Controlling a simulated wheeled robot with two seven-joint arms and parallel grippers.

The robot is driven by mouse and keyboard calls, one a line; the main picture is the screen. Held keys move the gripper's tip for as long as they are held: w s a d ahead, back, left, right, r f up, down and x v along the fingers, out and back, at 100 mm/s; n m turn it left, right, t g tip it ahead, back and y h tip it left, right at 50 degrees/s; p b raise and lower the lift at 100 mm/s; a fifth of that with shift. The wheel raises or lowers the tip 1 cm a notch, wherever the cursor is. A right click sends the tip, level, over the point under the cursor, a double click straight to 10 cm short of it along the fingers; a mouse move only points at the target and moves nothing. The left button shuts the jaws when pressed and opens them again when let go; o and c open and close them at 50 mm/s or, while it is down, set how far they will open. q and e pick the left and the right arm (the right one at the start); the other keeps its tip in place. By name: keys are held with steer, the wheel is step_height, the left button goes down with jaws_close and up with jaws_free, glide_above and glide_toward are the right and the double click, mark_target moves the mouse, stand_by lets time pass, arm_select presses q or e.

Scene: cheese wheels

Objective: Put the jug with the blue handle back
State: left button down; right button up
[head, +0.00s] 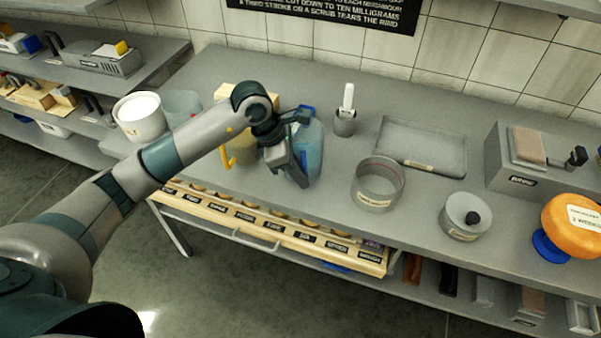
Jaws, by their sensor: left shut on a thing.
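The jug with the blue handle (314,150) is a bluish translucent vessel on the grey bench, or just above it; I cannot tell whether it touches the bench. Some bright blue shows at its top. My left gripper (298,172) is at its left side, shut on it; the arm hides part of the jug and the exact grip. A jug with a yellow handle (241,149) stands just left, partly behind my arm. My right gripper is not in view.
On the bench (400,104) are a cup with a white tool (345,122), a shallow tray (423,143), a metal ring (377,185), a round pot (466,216) and an orange cheese wheel (574,225). A white bucket (139,116) stands left.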

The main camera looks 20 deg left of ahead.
arm_select(q)
steer(key=c, duration=1.8)
jaws_free()
steer(key=shift+a+r+b, duration=0.25)
steer(key=shift+r+b, duration=0.1)
steer(key=shift+r, duration=0.15)
steer(key=b+v, duration=0.4)
steer(key=v, duration=0.7)
